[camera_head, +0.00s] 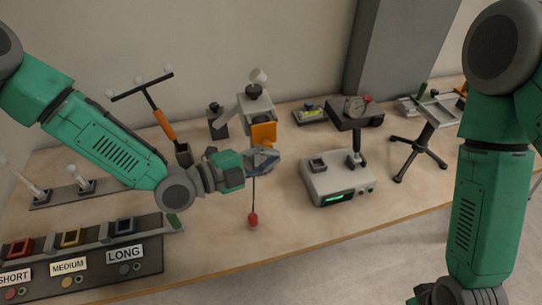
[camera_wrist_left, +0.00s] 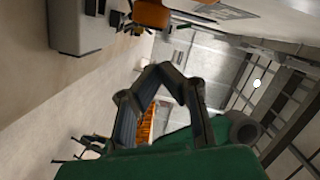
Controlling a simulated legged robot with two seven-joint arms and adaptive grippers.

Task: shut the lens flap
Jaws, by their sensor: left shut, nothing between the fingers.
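A grey instrument (camera_head: 243,108) with a pale knob on top stands near the back of the table. An orange plate (camera_head: 263,133), which looks like the lens flap, hangs at its front. Whether it is open or closed is unclear. My left gripper (camera_head: 272,160) is shut and empty just below the orange plate; I cannot tell if they touch. In the left wrist view its fingers (camera_wrist_left: 160,72) meet at the tips. An orange part (camera_wrist_left: 150,12) shows at the top edge there.
A red plumb bob (camera_head: 253,220) hangs on a thin line below my left gripper. A grey box with a green display (camera_head: 340,182) stands to its right. A black tripod stand (camera_head: 418,150) is farther right. A labelled rack (camera_head: 125,268) lies front left. Table between is clear.

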